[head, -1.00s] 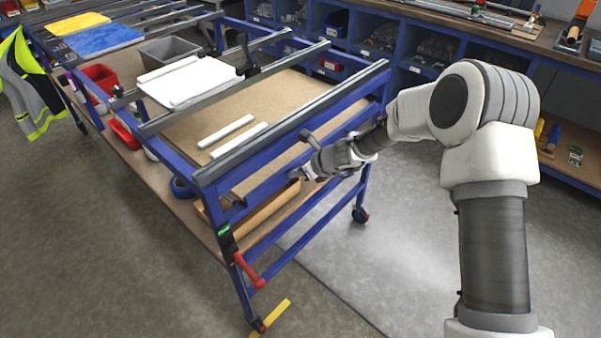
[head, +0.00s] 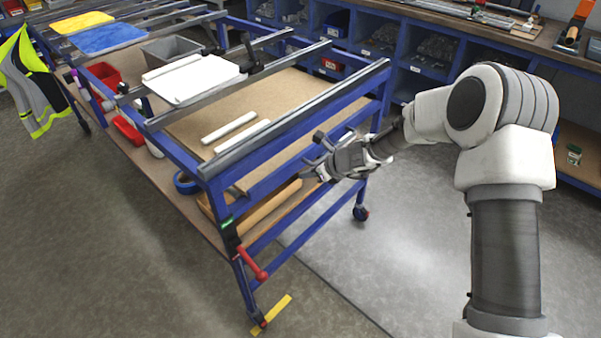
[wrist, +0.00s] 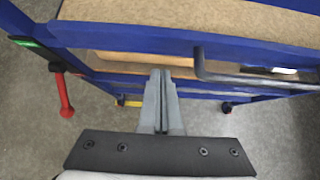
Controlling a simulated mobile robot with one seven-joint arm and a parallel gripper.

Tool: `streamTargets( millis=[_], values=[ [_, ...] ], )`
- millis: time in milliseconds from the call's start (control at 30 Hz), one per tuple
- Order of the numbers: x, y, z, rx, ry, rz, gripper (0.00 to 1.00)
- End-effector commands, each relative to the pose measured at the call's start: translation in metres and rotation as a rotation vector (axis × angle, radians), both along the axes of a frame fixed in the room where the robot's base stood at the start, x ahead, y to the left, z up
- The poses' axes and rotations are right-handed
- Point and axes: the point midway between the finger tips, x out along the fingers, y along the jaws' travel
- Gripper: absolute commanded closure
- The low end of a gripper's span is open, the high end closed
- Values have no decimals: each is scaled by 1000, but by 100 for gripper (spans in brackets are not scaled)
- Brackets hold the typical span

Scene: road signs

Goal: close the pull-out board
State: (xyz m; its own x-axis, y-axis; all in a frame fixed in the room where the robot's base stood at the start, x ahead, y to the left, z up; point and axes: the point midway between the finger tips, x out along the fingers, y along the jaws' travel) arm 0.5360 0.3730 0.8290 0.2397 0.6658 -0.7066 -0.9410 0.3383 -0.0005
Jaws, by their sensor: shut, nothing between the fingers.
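The pull-out board is a flat brown panel (head: 290,98) in the blue frame of the workbench. In the wrist view, a brown surface (wrist: 200,14) shows above a blue front rail. A bent grey bar handle (wrist: 255,80) sticks out from that blue front, right of my fingers. How far the board is pulled out is hard to tell.
A red-handled clamp (head: 253,262) hangs at the near bench leg. White rods (head: 229,128) and a white sheet (head: 195,78) lie on the bench. Blue shelves with bins (head: 425,50) stand behind. The grey floor (head: 400,260) in front of the bench is clear.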

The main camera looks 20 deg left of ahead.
Motion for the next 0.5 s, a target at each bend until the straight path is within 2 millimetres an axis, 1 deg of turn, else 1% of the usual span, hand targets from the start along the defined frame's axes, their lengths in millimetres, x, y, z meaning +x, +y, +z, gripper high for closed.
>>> streamTargets(
  millis=[33, 100, 300, 500],
  values=[
    [1, -7, 6, 0, -2, -4, 100],
    [-4, -19, 20, 0, -3, -3, 100],
    [-15, -47, 50, 0, -1, -3, 100],
    [-22, -64, 66, -2, 0, -1, 100]
  ],
)
